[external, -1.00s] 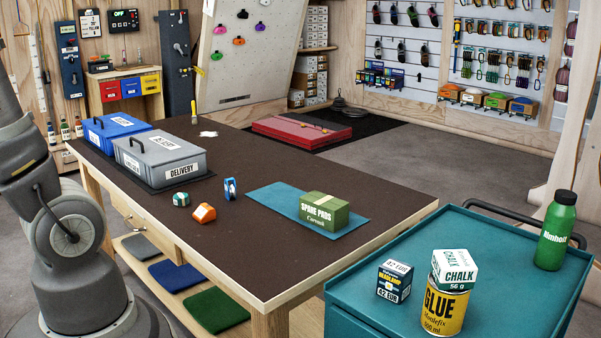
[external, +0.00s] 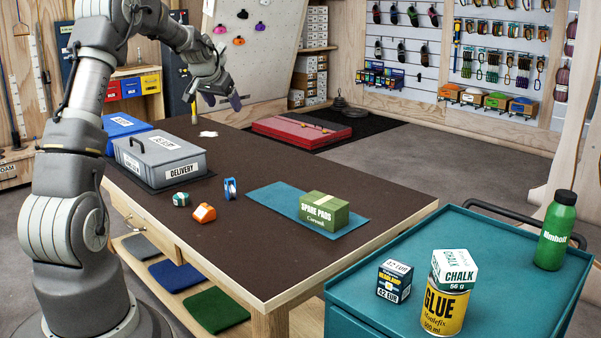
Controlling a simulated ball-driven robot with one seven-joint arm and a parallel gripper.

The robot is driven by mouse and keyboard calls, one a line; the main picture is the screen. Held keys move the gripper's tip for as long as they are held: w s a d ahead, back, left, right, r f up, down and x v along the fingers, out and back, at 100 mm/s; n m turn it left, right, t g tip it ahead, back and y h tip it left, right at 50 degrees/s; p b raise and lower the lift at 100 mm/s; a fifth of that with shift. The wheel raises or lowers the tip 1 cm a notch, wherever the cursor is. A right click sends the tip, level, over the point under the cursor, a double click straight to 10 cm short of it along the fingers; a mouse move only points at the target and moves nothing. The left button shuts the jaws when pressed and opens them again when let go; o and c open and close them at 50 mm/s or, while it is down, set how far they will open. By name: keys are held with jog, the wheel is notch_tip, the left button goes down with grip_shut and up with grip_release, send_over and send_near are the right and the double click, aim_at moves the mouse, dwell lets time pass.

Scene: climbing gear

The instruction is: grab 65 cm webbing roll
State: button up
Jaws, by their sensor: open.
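Three small items stand on the dark tabletop (external: 270,255): a blue roll-like item with a pale face (external: 230,188), a green-and-white rounded item (external: 181,199) and an orange item with a white patch (external: 204,212). The blue one stands on edge and looks most like a webbing roll. No length marking can be read on any of them. My gripper (external: 223,101) is open and empty, raised above the far part of the table, well behind and above these items.
A grey DELIVERY case (external: 160,160) and a blue case (external: 118,124) stand at the table's left. A SPARE PADS box (external: 324,211) sits on a teal mat (external: 285,203) to the right. A teal cart (external: 400,322) stands front right. The table's front middle is clear.

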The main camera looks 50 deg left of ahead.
jog(key=s+a+f+g, duration=0.1)
jog(key=s+a+f, duration=0.15)
jog(key=f, duration=0.25)
jog(key=s+a+f+n, duration=0.1)
jog(key=s+a+f, duration=0.1)
jog(key=a+f, duration=0.3)
jog(key=s+a+f+g, duration=0.1)
jog(key=s+a+f, duration=0.15)
jog(key=f, duration=0.35)
jog(key=n+g+h, duration=0.1)
send_near(180, 196)
jog(key=f, duration=0.2)
jog(key=b+x, duration=0.1)
jog(key=x, duration=0.1)
jog(key=b+x, duration=0.1)
jog(key=x, duration=0.1)
jog(key=b+x, duration=0.2)
jog(key=x, duration=0.1)
jog(key=shift+w+a+r, duration=0.1)
jog(key=shift+w+a, duration=0.15)
jog(key=shift+w, duration=0.2)
jog(key=shift+r, duration=0.1)
jog(key=c, duration=1.1)
jog(key=shift+c, duration=0.2)
jog(key=shift+r, duration=0.15)
